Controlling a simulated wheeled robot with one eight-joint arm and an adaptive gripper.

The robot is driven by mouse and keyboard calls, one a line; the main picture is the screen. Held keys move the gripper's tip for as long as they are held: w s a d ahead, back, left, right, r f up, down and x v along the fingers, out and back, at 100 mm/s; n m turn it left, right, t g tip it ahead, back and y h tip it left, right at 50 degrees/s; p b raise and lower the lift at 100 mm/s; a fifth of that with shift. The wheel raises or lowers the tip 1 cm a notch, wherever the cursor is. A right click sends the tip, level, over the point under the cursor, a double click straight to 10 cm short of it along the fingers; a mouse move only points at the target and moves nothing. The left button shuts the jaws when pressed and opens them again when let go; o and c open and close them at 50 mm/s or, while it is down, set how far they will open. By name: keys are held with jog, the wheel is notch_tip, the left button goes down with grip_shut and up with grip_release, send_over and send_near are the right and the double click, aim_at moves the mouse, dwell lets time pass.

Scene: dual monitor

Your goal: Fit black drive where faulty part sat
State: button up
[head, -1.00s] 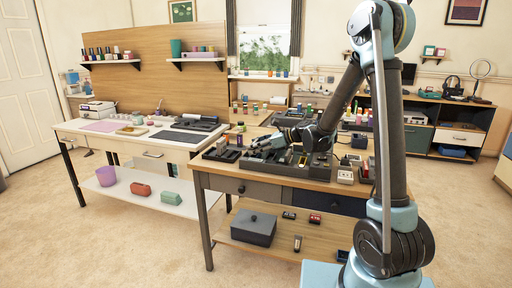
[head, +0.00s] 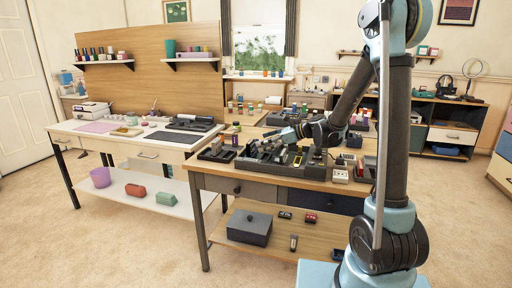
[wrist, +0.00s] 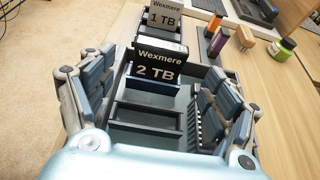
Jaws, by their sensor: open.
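In the wrist view my gripper (wrist: 150,103) is open, with one finger on each side of a dark slotted tray (wrist: 185,122). Between and just beyond the fingers stands a dark drive labelled Wexmere 2 TB (wrist: 155,72), with a navy lower edge. Nearer to me is an empty-looking slot (wrist: 145,118). I cannot tell which one is the task's black drive. No faulty part can be made out. In the head view my gripper (head: 290,135) is over the tray on the wooden workbench (head: 222,178).
Purple and orange bottles (wrist: 217,40) and a green-labelled jar (wrist: 284,48) stand right of the tray in the wrist view. A lidded grey box (head: 249,228) is on the bench's lower shelf. A white table (head: 112,138) stands to the left. The carpet in front is clear.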

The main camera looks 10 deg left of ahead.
jog(key=v, duration=0.5)
dwell(0.3)
jog(key=s+d+n+h, duration=0.1)
jog(key=s+d, duration=0.1)
jog(key=s+d+n+h, duration=0.1)
jog(key=s+d+n, duration=0.1)
jog(key=d, duration=0.1)
jog(key=s+d+n+h, duration=0.1)
jog(key=s+d, duration=0.1)
jog(key=shift+s+d+t, duration=0.2)
jog(key=shift+d+t, duration=0.05)
jog(key=shift+t, duration=0.05)
jog(key=s+d+f+n+h, duration=0.3)
jog(key=s+d+n, duration=0.2)
jog(key=s+d, duration=0.3)
jog(key=s+d+f+n+h, duration=0.3)
jog(key=s+d+n+h, duration=0.1)
jog(key=s+d, duration=0.4)
jog(key=s+d+f+n+h, duration=0.3)
jog(key=s+d+n, duration=0.3)
jog(key=s+d, duration=0.2)
jog(key=d+f, duration=0.1)
jog(key=d, duration=0.1)
jog(key=shift+d+t+h, duration=0.3)
jog(key=shift+d, duration=0.05)
jog(key=shift+f, duration=0.15)
